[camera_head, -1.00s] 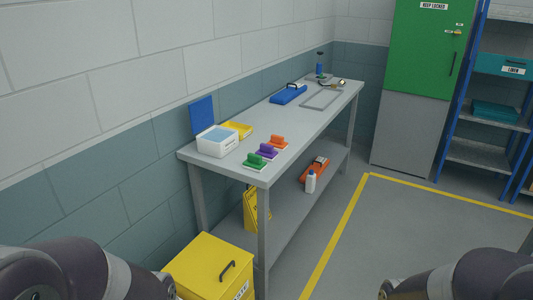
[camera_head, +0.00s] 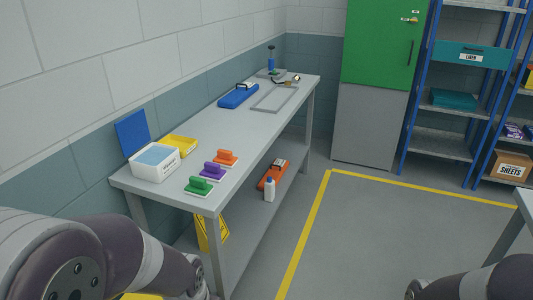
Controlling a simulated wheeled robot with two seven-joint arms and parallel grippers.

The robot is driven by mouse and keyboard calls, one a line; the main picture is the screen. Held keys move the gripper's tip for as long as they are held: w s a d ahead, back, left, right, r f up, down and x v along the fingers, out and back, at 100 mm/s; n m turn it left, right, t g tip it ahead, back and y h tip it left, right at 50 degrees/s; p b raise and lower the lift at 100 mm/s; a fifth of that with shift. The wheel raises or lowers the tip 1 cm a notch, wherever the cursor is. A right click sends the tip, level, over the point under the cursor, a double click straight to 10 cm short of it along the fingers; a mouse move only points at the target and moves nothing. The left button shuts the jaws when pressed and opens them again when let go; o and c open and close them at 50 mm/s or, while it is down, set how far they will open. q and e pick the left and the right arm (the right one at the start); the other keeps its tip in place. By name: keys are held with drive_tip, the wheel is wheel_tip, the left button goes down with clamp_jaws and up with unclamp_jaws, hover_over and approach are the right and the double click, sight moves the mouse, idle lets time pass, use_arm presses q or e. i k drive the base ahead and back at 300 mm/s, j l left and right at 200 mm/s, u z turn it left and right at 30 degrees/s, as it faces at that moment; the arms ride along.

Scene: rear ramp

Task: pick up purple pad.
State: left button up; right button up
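The purple pad (camera_head: 213,170) lies on the near part of the grey table (camera_head: 236,130). It has a raised purple handle on a pale base. It sits between a green pad (camera_head: 198,187) and an orange pad (camera_head: 227,157) of the same shape. Nothing covers it. My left arm shows at the lower left and my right arm at the lower right, both short of the pads. Neither gripper's fingers can be seen.
A blue case (camera_head: 238,96) and a grey frame (camera_head: 273,98) lie farther back. The yellow-lined floor (camera_head: 350,235) is clear. Another table's edge (camera_head: 523,206) shows at right.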

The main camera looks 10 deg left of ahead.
sight(212, 172)
drive_tip(key=i+u, duration=0.1)
drive_tip(key=i, duration=0.4)
drive_tip(key=i+l, duration=0.15)
drive_tip(key=i, duration=0.3)
drive_tip(key=i+l+u, duration=0.15)
drive_tip(key=i, duration=0.35)
